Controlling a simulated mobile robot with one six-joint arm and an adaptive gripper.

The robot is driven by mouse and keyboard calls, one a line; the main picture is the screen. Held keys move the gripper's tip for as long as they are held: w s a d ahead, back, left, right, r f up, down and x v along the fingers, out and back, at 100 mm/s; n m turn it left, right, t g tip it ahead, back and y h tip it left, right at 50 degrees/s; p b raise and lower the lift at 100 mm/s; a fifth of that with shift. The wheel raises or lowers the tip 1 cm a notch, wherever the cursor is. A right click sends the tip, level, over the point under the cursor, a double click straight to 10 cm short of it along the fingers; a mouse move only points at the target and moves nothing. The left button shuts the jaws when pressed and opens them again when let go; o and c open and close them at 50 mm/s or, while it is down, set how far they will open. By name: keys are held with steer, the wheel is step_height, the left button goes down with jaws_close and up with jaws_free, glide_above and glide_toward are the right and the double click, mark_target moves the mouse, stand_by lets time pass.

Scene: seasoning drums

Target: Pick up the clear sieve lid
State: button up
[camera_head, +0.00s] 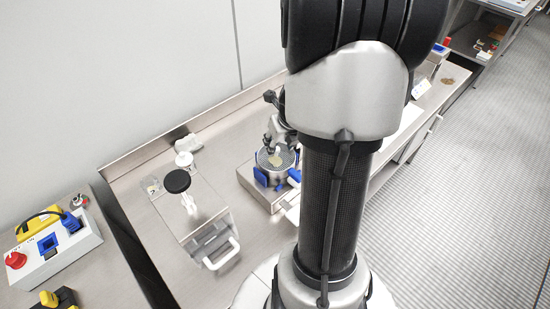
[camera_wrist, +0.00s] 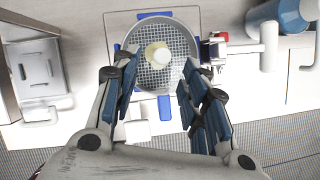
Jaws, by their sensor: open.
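A round metal sieve (camera_wrist: 150,85) with a grid mesh stands in blue holders on a steel box. It also shows in the head view (camera_head: 268,176). A white knob (camera_wrist: 163,54) rises above the mesh, with a pale yellowish patch beside it; this appears to belong to the clear lid, whose edge I cannot make out. My gripper (camera_wrist: 155,84) is open and empty, with one finger on each side of the sieve's near part. The knob lies between and slightly beyond the fingertips. In the head view my gripper (camera_head: 278,132) is just above and behind the sieve, partly hidden by my arm.
A steel unit with a handle (camera_head: 222,248) and a black round top (camera_head: 176,181) stands left of the sieve. A control box with a red button (camera_head: 15,260) is at far left. A blue cylinder (camera_wrist: 284,16) is at the wrist view's upper right.

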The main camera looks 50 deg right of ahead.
mark_target(276, 153)
steer(key=b+x, duration=0.1)
steer(key=x, duration=0.1)
steer(key=b+x, duration=0.2)
steer(key=x, duration=0.1)
steer(key=shift+w+d+f, duration=0.1)
steer(key=shift+w+d, duration=0.15)
steer(key=shift+c, duration=0.5)
jaws_close()
